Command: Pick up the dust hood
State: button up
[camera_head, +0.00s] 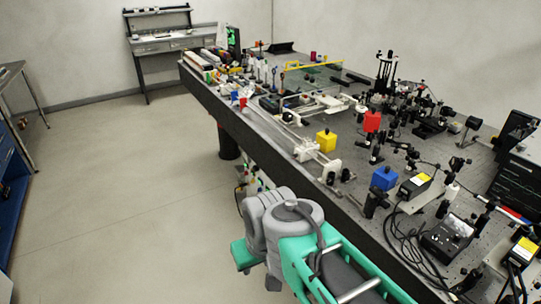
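No single thing is clearly marked as the dust hood. Three small box-like covers stand on the long optical bench (262,128): a yellow one (326,141) near the bench's front edge, a red one (372,121) behind it to the right, and a blue one (384,178) nearer to me on the right. The yellow one seems to have a small knob on top. I cannot tell which is the dust hood. Part of my grey and green arm shows at the bottom centre, in front of the bench. My gripper's fingers are not in view.
Optical mounts, posts and rails crowd the bench around the boxes. Loose black cables (405,236) and a dark control box (447,236) lie at the right front. The floor (130,200) left of the bench is clear. A desk (165,42) stands at the far wall.

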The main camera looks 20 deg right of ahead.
aim_at(326, 140)
jog(key=u, duration=0.1)
jog(key=i, duration=0.75)
jog(key=z, duration=0.3)
jog(key=i, duration=1.9)
